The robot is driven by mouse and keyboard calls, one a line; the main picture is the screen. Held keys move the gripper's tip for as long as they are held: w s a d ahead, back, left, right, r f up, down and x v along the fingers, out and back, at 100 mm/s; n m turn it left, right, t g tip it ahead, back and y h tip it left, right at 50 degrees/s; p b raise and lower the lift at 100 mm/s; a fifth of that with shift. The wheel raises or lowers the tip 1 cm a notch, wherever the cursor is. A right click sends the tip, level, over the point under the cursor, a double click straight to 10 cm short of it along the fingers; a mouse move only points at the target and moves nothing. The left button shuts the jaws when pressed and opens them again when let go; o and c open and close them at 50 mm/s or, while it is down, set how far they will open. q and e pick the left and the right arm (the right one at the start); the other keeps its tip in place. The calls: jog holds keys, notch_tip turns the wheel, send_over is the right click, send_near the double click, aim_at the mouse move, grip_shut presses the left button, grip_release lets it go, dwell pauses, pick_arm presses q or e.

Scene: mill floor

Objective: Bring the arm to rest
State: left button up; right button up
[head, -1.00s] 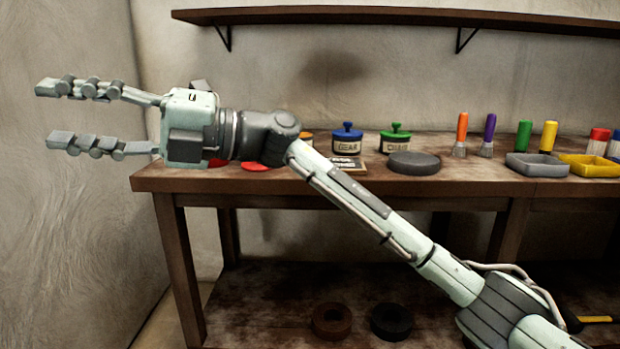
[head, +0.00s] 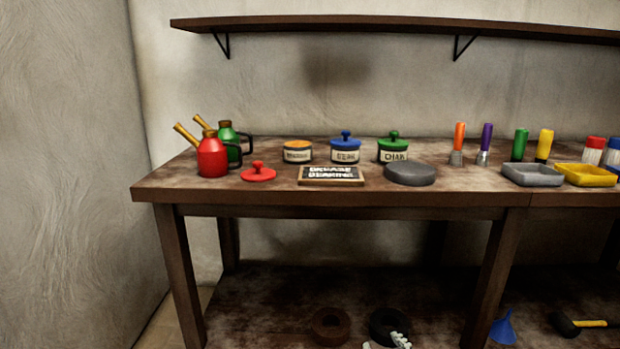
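My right arm no longer crosses the bench. Only small pale pieces (head: 400,340) show at the bottom edge, in front of the black ring on the lower shelf. They look like the tip of my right arm or gripper, but too little shows to tell if it is open or shut. My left gripper is not in view. The workbench (head: 340,197) carries a red oil can (head: 212,158), a green oil can (head: 228,142), a red lid (head: 258,173) and a dark sign (head: 331,175).
An open orange-topped jar (head: 297,153), a blue-lidded jar (head: 345,151), a green-lidded jar (head: 393,150) and a grey disc (head: 410,173) stand on the bench. Brushes and trays (head: 533,174) are at right. Below lie a brown ring (head: 331,326), a black ring (head: 385,322) and a blue funnel (head: 502,328).

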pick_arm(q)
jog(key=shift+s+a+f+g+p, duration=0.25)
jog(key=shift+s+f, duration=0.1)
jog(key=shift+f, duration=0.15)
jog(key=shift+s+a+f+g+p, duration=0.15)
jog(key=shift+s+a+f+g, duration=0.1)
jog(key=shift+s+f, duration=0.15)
pick_arm(e)
jog(key=s+d+f+m+g, duration=0.1)
jog(key=s+d+f+g, duration=0.2)
jog(key=s, duration=0.6)
jog(key=s+d+f+g+h, duration=0.1)
jog(key=s+d+f+g, duration=0.2)
jog(key=s+f, duration=0.5)
jog(key=s+d+f+m+g, duration=0.1)
jog(key=s+d+f+g, duration=0.2)
jog(key=s, duration=0.8)
notch_tip(320, 180, down, 2)
jog(key=d, duration=0.2)
jog(key=shift+d+f+m+g+h, duration=0.2)
jog(key=shift+d+m+g+h, duration=0.1)
jog(key=shift+h, duration=0.1)
